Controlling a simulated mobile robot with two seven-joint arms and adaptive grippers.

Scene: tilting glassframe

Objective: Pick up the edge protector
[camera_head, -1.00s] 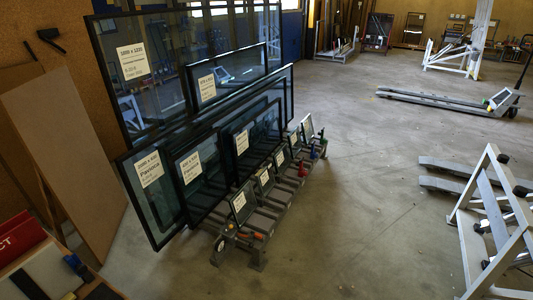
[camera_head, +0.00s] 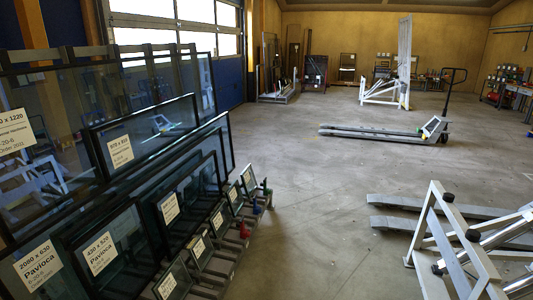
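I cannot make out an edge protector with certainty. A rack on the left holds several dark framed glass panes, such as the one with a white label (camera_head: 112,245), leaning in rows. Small coloured pieces sit at the rack's right end: a red one (camera_head: 244,230), a blue one (camera_head: 256,209) and a green one (camera_head: 267,191). They are too small to identify. Neither of my grippers is in view.
A pallet jack (camera_head: 390,134) stands on the open concrete floor (camera_head: 320,200). A grey metal frame (camera_head: 440,245) and fork-like bars (camera_head: 440,207) are at the right. More frames and a white stand (camera_head: 404,65) are at the back wall.

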